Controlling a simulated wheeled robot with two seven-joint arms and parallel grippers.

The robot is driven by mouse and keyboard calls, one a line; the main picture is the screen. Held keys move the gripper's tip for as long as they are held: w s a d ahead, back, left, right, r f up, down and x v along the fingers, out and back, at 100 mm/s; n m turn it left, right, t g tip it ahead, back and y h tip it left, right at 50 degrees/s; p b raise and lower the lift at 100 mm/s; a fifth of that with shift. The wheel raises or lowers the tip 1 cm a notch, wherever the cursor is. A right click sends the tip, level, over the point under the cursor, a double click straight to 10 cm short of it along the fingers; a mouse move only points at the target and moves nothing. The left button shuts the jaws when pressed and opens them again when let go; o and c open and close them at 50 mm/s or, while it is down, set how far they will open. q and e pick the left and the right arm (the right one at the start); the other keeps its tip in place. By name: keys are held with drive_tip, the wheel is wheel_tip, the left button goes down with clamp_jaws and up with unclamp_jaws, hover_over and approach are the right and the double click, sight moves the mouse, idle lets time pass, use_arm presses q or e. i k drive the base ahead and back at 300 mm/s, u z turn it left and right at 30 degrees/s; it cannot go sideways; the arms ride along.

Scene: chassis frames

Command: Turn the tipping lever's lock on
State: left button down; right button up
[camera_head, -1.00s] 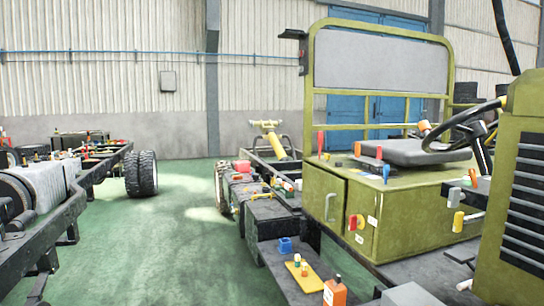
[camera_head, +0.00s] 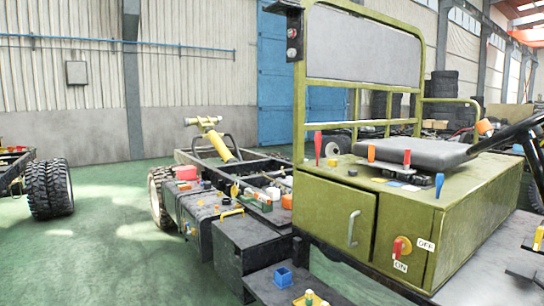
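The green seat box (camera_head: 335,208) of a vehicle chassis stands at the right. On its front is a red-and-yellow rotary knob (camera_head: 402,246), with an "OFF" label (camera_head: 425,245) to its right and an "ON" label (camera_head: 400,266) below. I cannot tell which label the knob points to. On top of the box, a red lever (camera_head: 318,145) stands at the left. Orange (camera_head: 371,153) and dark red-topped (camera_head: 407,158) levers stand before the seat, with a blue lever (camera_head: 439,184) at its front edge. I cannot tell which is the tipping lever or its lock. Neither gripper is in view.
A dark seat (camera_head: 415,151) and a steering wheel (camera_head: 515,135) are at the right. A blue bin (camera_head: 283,278) sits on the low black step. Green floor (camera_head: 110,250) is open at the left, with another chassis's wheels (camera_head: 48,188) beyond.

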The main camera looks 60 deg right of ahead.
sight(332, 163)
drive_tip(key=z, duration=0.55)
drive_tip(key=i, duration=1.55)
drive_tip(key=z, duration=1.2)
